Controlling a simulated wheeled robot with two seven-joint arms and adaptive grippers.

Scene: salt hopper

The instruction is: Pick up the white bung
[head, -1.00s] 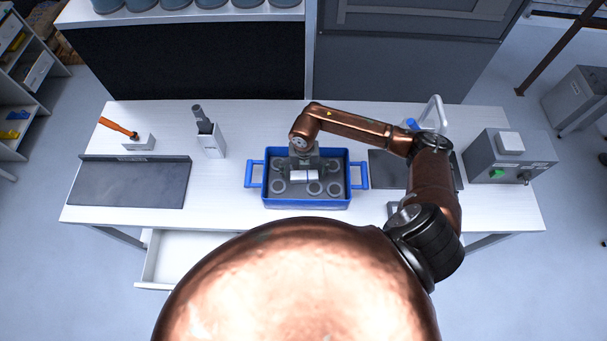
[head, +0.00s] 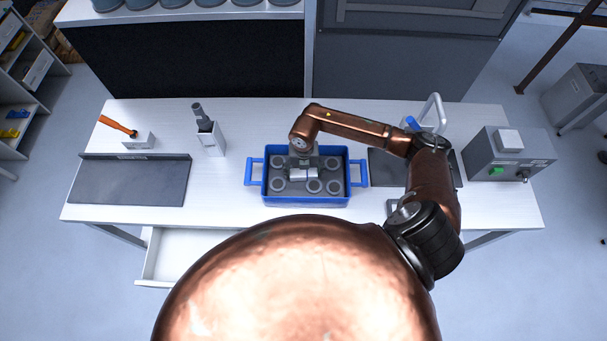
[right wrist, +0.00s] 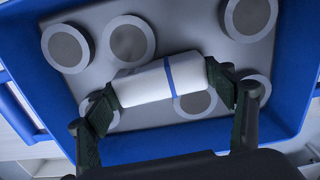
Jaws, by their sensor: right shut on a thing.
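The white bung (right wrist: 145,84) is a white cylinder with a thin blue band, seen in the right wrist view. It lies lengthwise between the two dark fingers of my right gripper (right wrist: 168,92), which is shut on its ends. In the head view, my right gripper (head: 303,166) points down into the blue crate (head: 308,202), with the bung small and pale below it. The gripper and arm partly cover the bung there. I cannot tell whether the bung touches the crate floor. My left gripper is not in view.
Several grey round pieces (head: 278,184) sit on the crate's grey floor around the gripper. A white block with a dark handle (head: 211,138) and an orange-handled tool (head: 118,127) stand to the left. A grey control box (head: 508,158) stands right. The tabletop left of the crate is partly clear.

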